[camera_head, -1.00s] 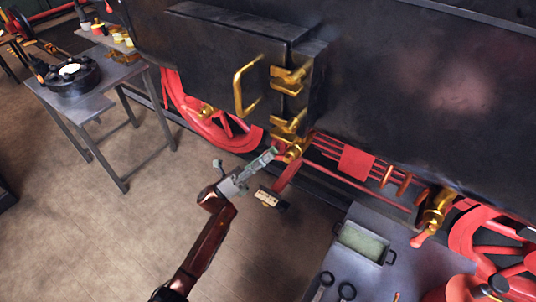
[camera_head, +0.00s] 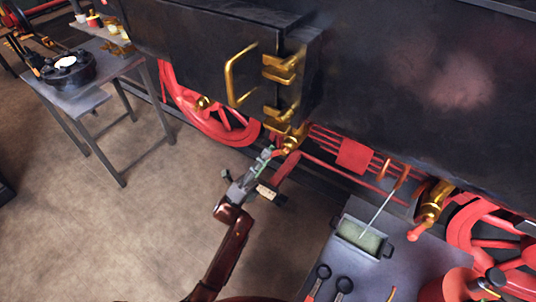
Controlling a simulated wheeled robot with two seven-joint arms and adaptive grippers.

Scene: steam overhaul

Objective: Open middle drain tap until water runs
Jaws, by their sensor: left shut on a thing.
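The middle drain tap (camera_head: 291,144) is a brass fitting low on the black engine, under the brass brackets. A thin pale stream (camera_head: 376,214), seemingly water, runs from below the coppery rings (camera_head: 401,178) into the grey tray (camera_head: 341,241). Another brass tap (camera_head: 432,204) with a red handle sits further right, clear of the gripper. My right gripper is not in view.
Red wheels and rods run along the engine's underside. The grey bench (camera_head: 325,258) at lower right bears the tray and tools. A metal table (camera_head: 105,74) stands at left; the floor between is clear.

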